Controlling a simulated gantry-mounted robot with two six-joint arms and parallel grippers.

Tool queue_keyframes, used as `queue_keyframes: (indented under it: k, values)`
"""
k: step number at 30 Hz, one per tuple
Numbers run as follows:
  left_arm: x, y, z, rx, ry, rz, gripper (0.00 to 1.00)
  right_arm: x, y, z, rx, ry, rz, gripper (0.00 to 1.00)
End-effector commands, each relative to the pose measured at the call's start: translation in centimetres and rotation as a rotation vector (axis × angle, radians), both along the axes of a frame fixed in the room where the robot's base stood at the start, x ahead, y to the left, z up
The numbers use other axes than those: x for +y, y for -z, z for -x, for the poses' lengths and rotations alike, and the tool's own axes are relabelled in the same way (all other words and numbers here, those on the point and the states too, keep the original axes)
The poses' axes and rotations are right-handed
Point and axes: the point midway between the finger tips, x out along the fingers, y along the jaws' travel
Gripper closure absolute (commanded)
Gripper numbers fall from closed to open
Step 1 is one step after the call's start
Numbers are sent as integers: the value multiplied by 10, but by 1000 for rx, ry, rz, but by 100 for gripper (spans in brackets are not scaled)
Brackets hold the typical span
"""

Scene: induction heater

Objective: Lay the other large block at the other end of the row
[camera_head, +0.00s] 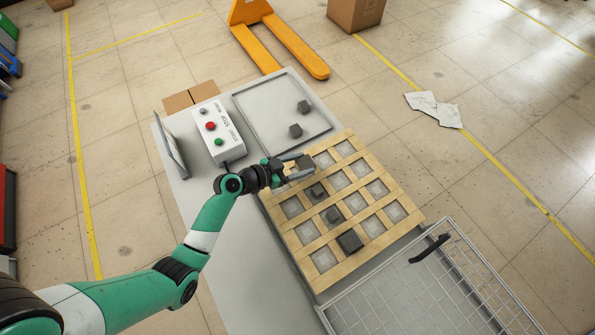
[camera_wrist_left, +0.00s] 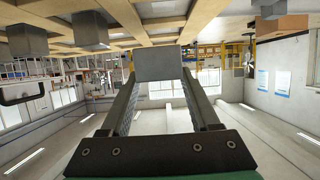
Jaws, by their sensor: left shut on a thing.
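My left gripper (camera_head: 296,169) is shut on a grey block (camera_head: 305,162) at the back left corner of the wooden grid (camera_head: 311,225). In the left wrist view the block (camera_wrist_left: 160,63) sits between the two fingertips, close to the grid slats (camera_wrist_left: 200,18). I cannot tell whether it touches the grid. Along the same side of the grid lie a small dark block (camera_head: 317,190), another small block (camera_head: 334,214) and a large dark block (camera_head: 350,241) towards the front. My right gripper is not in view.
A shallow grey tray (camera_head: 246,113) behind the grid holds two dark blocks (camera_head: 304,106) (camera_head: 295,130). A control box (camera_head: 218,131) with buttons stands left of the gripper. A wire mesh guard (camera_head: 405,295) with a black handle (camera_head: 429,249) is at the front right.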

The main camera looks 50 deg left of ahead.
Motion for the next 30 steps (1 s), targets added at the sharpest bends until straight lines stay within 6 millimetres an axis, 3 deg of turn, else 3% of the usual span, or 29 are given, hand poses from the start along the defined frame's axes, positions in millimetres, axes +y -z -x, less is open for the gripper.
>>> queue_keyframes:
  k: [7,15,26,27,30]
  values:
    - [8,7,0,-5,-2,0,100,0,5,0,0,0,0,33]
    - [12,42,2,-4,-2,1,100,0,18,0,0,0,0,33]
    - [12,45,2,-4,-2,-1,100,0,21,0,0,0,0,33]
    - [12,47,3,0,-1,0,36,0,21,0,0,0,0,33]
    - [12,46,3,0,-1,0,18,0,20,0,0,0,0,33]
